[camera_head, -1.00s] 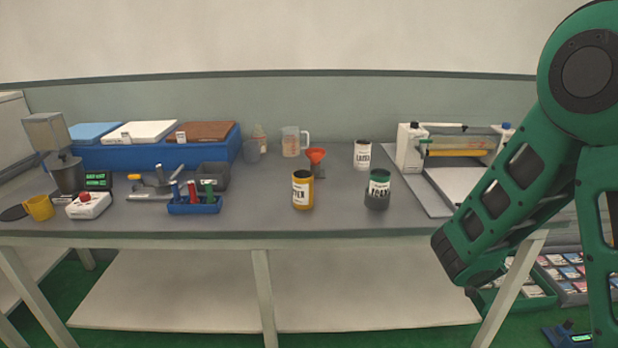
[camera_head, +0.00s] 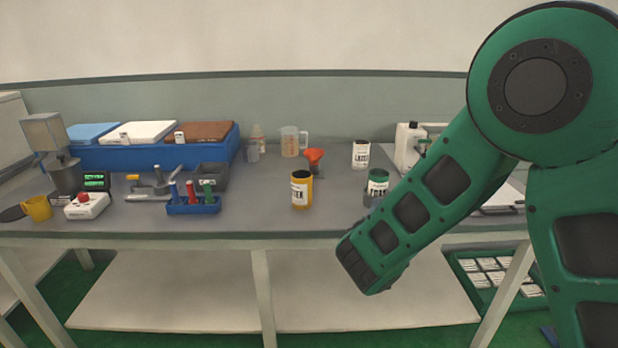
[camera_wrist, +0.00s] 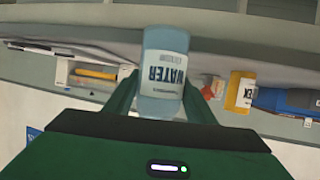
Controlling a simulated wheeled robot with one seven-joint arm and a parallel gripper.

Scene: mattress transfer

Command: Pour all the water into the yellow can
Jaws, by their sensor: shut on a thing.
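The yellow can (camera_head: 301,191) stands upright on the table in the head view, right of the table's middle. A yellow labelled can (camera_wrist: 240,93) also shows in the wrist view, right of my gripper and apart from it. My gripper (camera_wrist: 160,98) is shut on a pale blue container labelled WATER (camera_wrist: 165,60), with one green finger on each side of it. How the container is tilted and its water level cannot be told. My gripper and the container do not show in the head view, where my arm fills the right side.
A green-topped can (camera_head: 377,184) and a white can (camera_head: 361,153) stand right of the yellow can. Bare table lies between.

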